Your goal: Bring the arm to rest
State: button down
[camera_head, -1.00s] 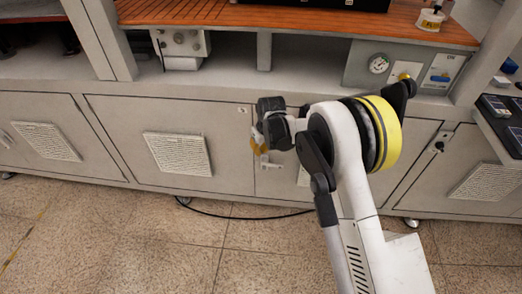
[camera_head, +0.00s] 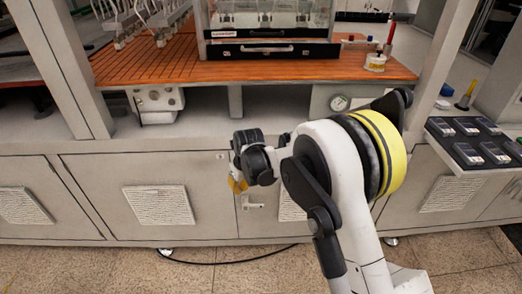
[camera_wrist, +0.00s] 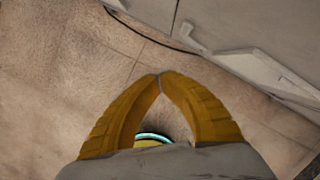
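My arm is folded in front of the workbench in the head view, with its white link and yellow band at the right of centre. My gripper (camera_head: 238,184) hangs at the arm's end, in front of the cabinet doors and left of the yellow band. In the wrist view, the two yellow fingers of my gripper (camera_wrist: 159,77) meet at their tips. Nothing shows between them except floor and a small rounded thing with a pale blue rim near the palm, which I cannot identify.
A cabinet (camera_head: 100,180) with vented doors stands close behind my gripper. Above it is an orange slatted worktop (camera_head: 150,62) with a glass-fronted case (camera_head: 268,50) and a small pot (camera_head: 375,62). A shelf with dark devices (camera_head: 468,152) is at right. A black cable (camera_wrist: 150,38) lies on the floor.

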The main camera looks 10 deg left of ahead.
jog(key=s+d+r+n+t, duration=0.15)
jog(key=d+r+n, duration=0.25)
jog(key=d+r, duration=0.4)
jog(key=s+d+r+n, duration=0.3)
jog(key=d+r+n, duration=0.1)
jog(key=d+r, duration=0.35)
jog(key=s+d+r+n+t, duration=0.15)
jog(key=d+r+n, duration=0.25)
jog(key=d+r, duration=0.4)
jog(key=s+d+n+t+h, duration=0.2)
jog(key=s+d+n, duration=1.1)
jog(key=s+d, duration=0.4)
jog(key=shift+s+f+t, duration=0.15)
jog(key=shift+s+t, duration=0.15)
jog(key=shift+s, duration=0.75)
jog(key=shift+d, duration=0.1)
